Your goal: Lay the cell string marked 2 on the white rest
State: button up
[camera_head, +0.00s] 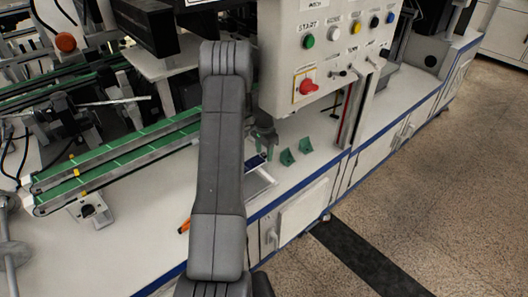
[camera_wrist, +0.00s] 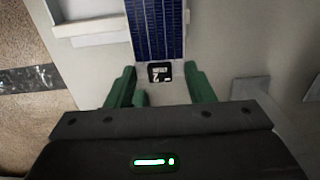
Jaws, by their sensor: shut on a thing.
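The cell string marked 2 (camera_wrist: 158,30) is a dark blue strip with pale lines. Its black label (camera_wrist: 160,72), with a white mark that looks like a 2, faces the wrist camera. My gripper (camera_wrist: 160,88) has its green fingers on either side of the labelled end and is shut on the string. In the head view my gripper (camera_head: 266,150) is partly behind my arm, and a bit of the blue string (camera_head: 256,161) shows below it. The white rest (camera_head: 262,184) lies just in front of the string. It also shows at the upper left of the wrist view (camera_wrist: 92,27), beside the string.
A control box (camera_head: 325,60) with buttons hangs above. Green conveyor rails (camera_head: 110,165) lie left. An orange-handled tool (camera_head: 184,227) lies near my arm. The bench has a blue front edge.

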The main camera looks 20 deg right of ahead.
jog(key=shift+f+b, duration=0.3)
jog(key=shift+f, duration=0.15)
jog(key=o, duration=1)
jog(key=shift+c, duration=0.2)
jog(key=shift+r, duration=0.15)
notch_tip(320, 180, up, 13)
jog(key=p, duration=0.1)
jog(key=shift+p, duration=0.3)
jog(key=shift+f, duration=0.2)
